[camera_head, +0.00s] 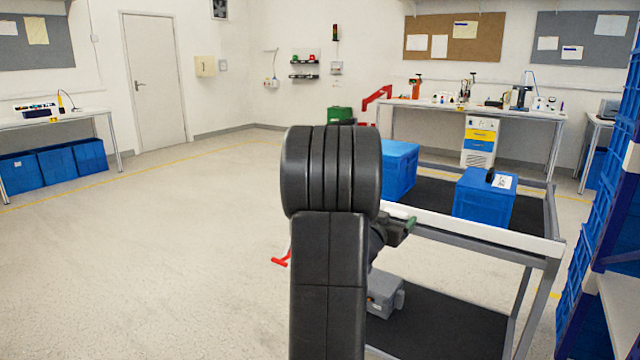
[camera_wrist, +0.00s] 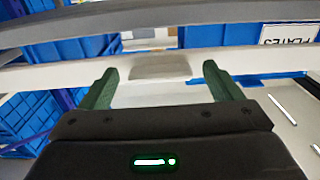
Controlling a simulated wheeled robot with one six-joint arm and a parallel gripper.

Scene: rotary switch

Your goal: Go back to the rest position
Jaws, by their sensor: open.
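My gripper (camera_wrist: 160,69) is open in the wrist view, its two green fingers spread wide apart. Nothing is clamped between them. A greyish block with a pale face (camera_wrist: 160,67) shows beyond the gap, against a white rail (camera_wrist: 70,76). In the head view a green fingertip of my gripper (camera_head: 408,227) shows to the right of my dark arm, near the white front rail of the cart (camera_head: 470,226). My arm hides much of the gripper there. I cannot make out a rotary switch for certain.
The cart carries two blue boxes (camera_head: 400,165) (camera_head: 484,200); a black item and a label lie on the right one. A grey box-like part (camera_head: 386,294) shows below the rail. Blue shelving (camera_head: 600,210) stands at right. The floor at left (camera_head: 150,270) is clear.

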